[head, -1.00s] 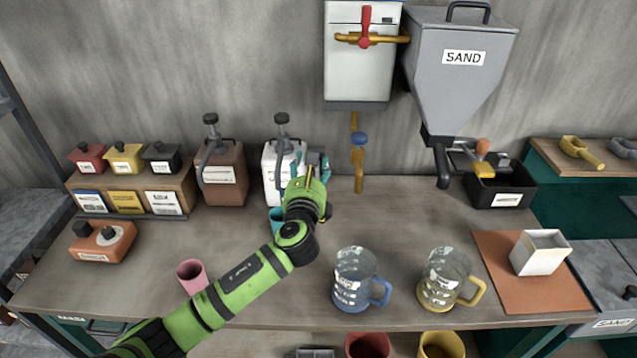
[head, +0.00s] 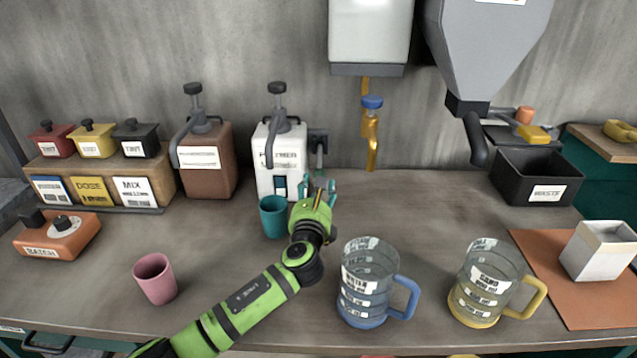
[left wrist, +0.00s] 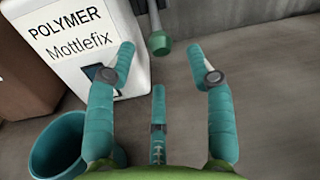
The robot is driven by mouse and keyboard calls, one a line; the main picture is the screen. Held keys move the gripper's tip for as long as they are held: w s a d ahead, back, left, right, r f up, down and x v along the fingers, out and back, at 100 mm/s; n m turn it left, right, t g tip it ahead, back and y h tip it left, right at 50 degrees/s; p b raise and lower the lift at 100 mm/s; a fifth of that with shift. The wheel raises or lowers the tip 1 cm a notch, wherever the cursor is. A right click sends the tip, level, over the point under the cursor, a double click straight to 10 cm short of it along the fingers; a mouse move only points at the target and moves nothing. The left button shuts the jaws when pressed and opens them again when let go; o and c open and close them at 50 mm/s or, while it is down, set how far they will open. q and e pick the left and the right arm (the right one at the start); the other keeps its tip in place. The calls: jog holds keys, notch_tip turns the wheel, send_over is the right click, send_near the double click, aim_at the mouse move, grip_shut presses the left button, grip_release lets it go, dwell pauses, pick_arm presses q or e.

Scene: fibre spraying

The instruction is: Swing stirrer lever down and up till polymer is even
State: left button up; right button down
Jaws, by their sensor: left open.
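The white polymer container (head: 278,165) stands at the back of the bench, with a dark pump top. Its stirrer lever (head: 320,150) hangs down from a dark bracket on its right side. In the left wrist view the lever's greenish knob (left wrist: 158,43) is just beyond and between my fingertips, with no clear contact. My left gripper (head: 318,185) is open and empty, in front of the container's lower right side. It also shows in the left wrist view (left wrist: 160,65). The polymer inside is hidden. My right gripper is not in view.
A teal cup (head: 273,217) stands close left of my left gripper. A pink cup (head: 155,280), a blue-handled jug (head: 364,308) and a yellow-handled jug (head: 478,312) stand nearer the front. A brass tap (head: 372,140) hangs to the right of the lever. The bench's middle right is clear.

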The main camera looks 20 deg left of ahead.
aim_at(320, 161)
pick_arm(q)
jog(key=shift+x, duration=2.7)
grip_shut()
